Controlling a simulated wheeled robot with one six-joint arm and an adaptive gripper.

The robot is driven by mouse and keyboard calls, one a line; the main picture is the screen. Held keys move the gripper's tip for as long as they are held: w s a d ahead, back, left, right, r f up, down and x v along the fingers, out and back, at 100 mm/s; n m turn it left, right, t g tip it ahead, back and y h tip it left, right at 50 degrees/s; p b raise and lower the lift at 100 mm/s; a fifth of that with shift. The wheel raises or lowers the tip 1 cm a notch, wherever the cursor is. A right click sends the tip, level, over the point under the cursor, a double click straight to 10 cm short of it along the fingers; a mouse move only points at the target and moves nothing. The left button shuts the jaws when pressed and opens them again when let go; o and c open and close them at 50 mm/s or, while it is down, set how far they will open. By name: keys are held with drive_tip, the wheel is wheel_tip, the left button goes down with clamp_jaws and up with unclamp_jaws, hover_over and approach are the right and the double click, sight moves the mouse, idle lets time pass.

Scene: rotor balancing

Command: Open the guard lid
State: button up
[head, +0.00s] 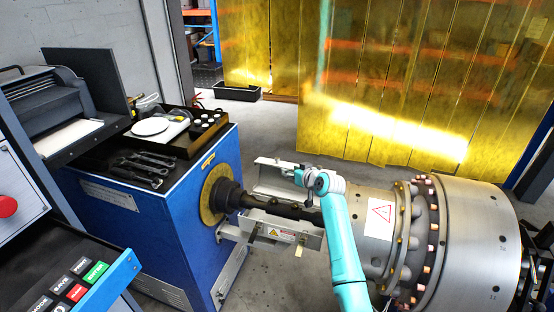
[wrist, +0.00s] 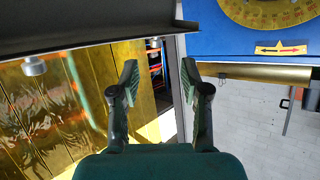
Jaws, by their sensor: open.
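The guard is a grey metal housing around the dark shaft (head: 280,208). Its lid (head: 272,176) looks like a plate standing raised along the far side, and the shaft shows uncovered. The front trough (head: 284,232) carries a warning label. My gripper (wrist: 158,85) is open, with nothing between its fingers. In the head view it is at the right end of the raised plate, partly hidden by my wrist; contact cannot be told. In the wrist view a grey plate (wrist: 90,28) spans the upper left, above the fingers, with a small round knob (wrist: 34,67) below it.
The blue machine stand (head: 150,225) with a yellow dial (head: 214,195) is left of the guard. A large metal rotor casing (head: 470,235) is at right. A tool tray (head: 165,145) tops the stand. Yellow curtains (head: 390,70) hang behind; floor (head: 285,125) before them is clear.

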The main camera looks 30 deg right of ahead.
sight(278, 159)
drive_tip(key=shift+w+d+r+x, duration=0.1)
drive_tip(key=shift+d+r+x, duration=0.2)
drive_tip(key=shift+x, duration=1.6)
drive_tip(key=shift+w+d+r+x, duration=0.15)
drive_tip(key=shift+r+x, duration=0.25)
drive_tip(key=shift+x, duration=1.5)
drive_tip(key=shift+w+d+r+x, duration=0.15)
drive_tip(key=shift+r+x, duration=0.2)
drive_tip(key=shift+x, duration=1.55)
clamp_jaws()
